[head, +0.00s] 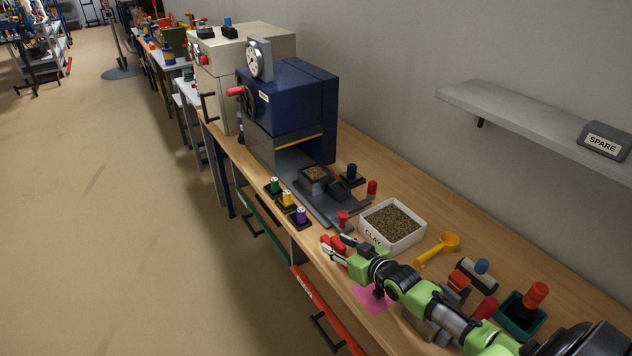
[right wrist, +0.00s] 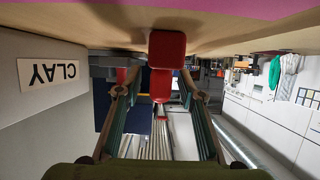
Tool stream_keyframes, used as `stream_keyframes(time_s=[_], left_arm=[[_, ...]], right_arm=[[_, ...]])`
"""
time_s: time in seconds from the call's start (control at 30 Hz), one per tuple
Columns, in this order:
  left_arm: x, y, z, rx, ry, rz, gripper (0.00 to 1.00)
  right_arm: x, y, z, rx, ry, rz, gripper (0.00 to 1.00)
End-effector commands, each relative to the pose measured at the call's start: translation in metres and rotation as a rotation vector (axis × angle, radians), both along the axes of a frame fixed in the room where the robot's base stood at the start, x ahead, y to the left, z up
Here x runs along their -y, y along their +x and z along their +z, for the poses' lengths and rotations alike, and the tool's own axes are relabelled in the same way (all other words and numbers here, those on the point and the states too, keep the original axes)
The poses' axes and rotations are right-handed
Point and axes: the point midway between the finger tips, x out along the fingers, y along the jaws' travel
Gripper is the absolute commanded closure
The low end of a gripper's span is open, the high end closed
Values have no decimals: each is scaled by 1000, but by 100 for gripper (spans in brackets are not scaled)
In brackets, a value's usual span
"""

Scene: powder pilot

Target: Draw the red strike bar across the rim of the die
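My right gripper (head: 332,247) reaches over the bench's front edge, pointing toward the press. A red piece (head: 338,243), which looks like the strike bar, is between or just beside its fingers. In the right wrist view, which is upside down, a red block (right wrist: 167,50) and a red rounded part lie between the spread fingers (right wrist: 162,82), with gaps visible; firm contact cannot be seen. The die (head: 314,182) is a dark square block filled with brown grains, on the grey plate of the blue press. My left gripper is out of view.
A white CLAY tub (head: 400,241) of grains stands close beside my right gripper. A red-knobbed post (head: 343,217), a yellow scoop (head: 436,248) and several coloured weights stand nearby. A pink sheet (head: 371,300) lies under my right arm. The blue press (head: 291,109) overhangs the plate's far end.

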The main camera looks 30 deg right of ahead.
Motion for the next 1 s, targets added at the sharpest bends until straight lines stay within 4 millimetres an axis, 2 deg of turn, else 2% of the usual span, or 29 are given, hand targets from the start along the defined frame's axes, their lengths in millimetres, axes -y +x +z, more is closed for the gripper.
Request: stream_keyframes(time_s=[0.1,0.2,0.23,0.33,0.37,0.4,0.43,0.67,1.0], left_arm=[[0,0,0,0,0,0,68],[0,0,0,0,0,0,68],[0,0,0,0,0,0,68],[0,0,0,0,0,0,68],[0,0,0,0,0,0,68],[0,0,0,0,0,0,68],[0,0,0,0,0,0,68],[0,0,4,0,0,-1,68],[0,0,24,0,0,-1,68]], right_arm=[[0,0,0,0,0,0,66],[0,0,0,0,0,0,92],[0,0,0,0,0,0,94],[0,0,0,0,0,0,94],[0,0,0,0,0,0,89],[0,0,0,0,0,0,99],[0,0,0,0,0,0,100],[0,0,4,1,0,0,100],[0,0,25,1,0,0,100]])
